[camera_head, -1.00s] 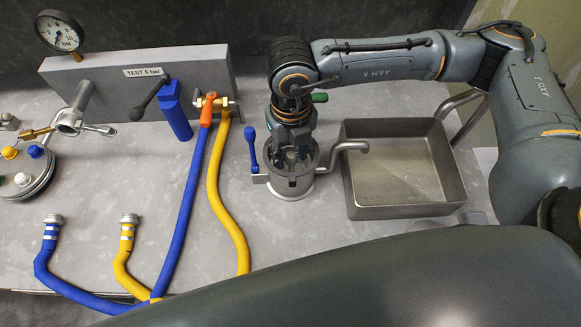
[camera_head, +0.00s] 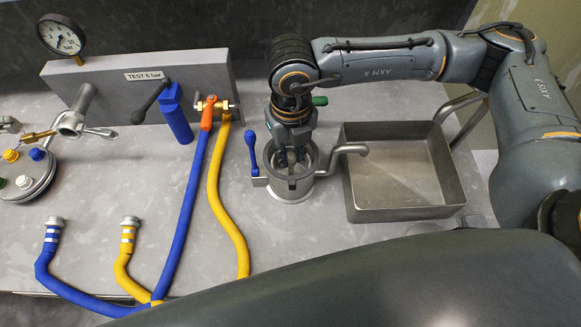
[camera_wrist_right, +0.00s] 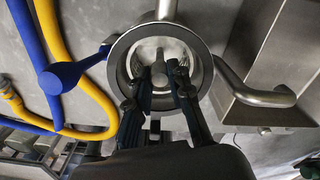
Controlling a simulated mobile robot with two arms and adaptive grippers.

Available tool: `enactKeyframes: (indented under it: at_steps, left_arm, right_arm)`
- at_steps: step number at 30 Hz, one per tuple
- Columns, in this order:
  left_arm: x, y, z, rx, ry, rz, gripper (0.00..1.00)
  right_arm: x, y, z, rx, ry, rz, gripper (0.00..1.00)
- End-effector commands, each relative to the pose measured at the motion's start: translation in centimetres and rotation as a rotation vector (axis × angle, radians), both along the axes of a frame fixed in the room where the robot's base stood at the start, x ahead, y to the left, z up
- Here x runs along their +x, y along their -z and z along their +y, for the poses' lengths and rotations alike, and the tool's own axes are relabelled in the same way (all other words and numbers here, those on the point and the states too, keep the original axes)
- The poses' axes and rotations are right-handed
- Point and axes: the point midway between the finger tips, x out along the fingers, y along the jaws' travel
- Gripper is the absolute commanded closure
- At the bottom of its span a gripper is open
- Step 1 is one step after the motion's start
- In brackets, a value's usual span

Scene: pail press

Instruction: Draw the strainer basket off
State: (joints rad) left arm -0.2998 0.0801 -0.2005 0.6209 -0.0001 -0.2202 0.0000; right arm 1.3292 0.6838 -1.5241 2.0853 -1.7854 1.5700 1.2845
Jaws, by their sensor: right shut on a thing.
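The round grey strainer housing (camera_head: 291,185) stands open-topped on the bench; its ring rim also shows in the right wrist view (camera_wrist_right: 118,62). Inside it is the metallic strainer basket (camera_wrist_right: 160,50), mostly hidden in the head view by the gripper. My right gripper (camera_head: 291,160) points down into the housing mouth. In the right wrist view its dark fingers (camera_wrist_right: 168,70) reach inside the ring, shut on the basket; the exact grip point is hard to see. My left gripper is not in view.
A blue-handled valve (camera_head: 253,158) adjoins the housing on the left. A curved outlet pipe (camera_head: 345,150) runs right to an empty metal tray (camera_head: 400,212). Blue (camera_head: 190,200) and yellow hoses (camera_head: 222,205) lie left. A gauge panel (camera_head: 140,85) stands behind.

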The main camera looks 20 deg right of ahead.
Motion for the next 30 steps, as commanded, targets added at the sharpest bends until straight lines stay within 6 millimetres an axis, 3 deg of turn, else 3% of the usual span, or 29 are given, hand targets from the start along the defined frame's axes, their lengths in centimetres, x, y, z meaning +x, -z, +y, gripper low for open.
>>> enactKeyframes:
  at_steps: [30]
  left_arm:
    - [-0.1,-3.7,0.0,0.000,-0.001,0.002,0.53]
  right_arm:
    - [0.0,-8.5,0.0,0.000,0.000,-0.002,1.00]
